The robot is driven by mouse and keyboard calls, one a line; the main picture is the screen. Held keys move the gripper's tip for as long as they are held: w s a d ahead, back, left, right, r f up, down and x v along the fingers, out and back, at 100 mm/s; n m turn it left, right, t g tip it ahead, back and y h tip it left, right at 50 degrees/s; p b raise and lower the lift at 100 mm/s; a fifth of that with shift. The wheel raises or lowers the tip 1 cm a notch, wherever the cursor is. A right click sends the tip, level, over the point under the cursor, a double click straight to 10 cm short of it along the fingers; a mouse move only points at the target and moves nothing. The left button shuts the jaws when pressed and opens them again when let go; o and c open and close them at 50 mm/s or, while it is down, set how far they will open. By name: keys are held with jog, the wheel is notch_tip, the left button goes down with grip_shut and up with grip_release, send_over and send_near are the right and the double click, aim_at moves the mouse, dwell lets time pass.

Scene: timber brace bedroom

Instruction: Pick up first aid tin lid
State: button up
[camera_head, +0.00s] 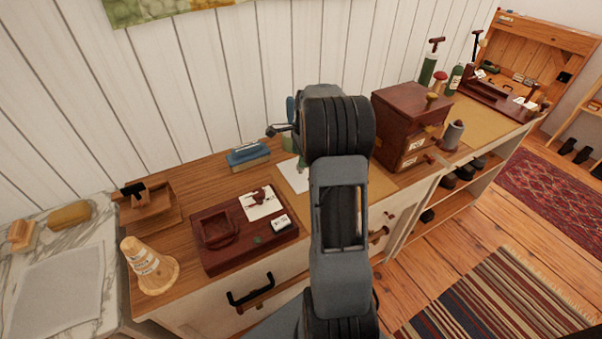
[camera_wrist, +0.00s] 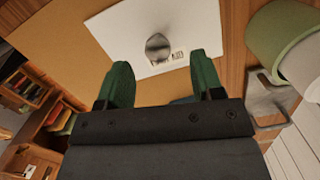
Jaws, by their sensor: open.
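A flat white rectangular piece (camera_wrist: 112,34) lies on a tan surface in the wrist view. It carries a rounded grey knob (camera_wrist: 158,46) and a small printed label (camera_wrist: 178,56). It may be the first aid tin lid, but I cannot tell for certain. In the head view, a white piece (camera_head: 291,176) shows partly behind my arm. My gripper (camera_wrist: 160,75) has green fingers spread apart, with nothing between them. The knob lies just beyond the fingertips, between their lines. My arm hides most of the gripper in the head view.
A dark red box (camera_head: 225,257) and a cream cone (camera_head: 150,267) stand to the left. A brown drawer chest (camera_head: 400,112) stands right of my arm. A green-and-white round object (camera_wrist: 284,38) is close on the wrist view's right.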

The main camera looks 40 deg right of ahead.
jog(key=f, duration=0.4)
jog(key=shift+a+f, duration=0.25)
jog(key=shift+f, duration=0.15)
jog(key=shift+s, duration=0.1)
jog(key=c, duration=1)
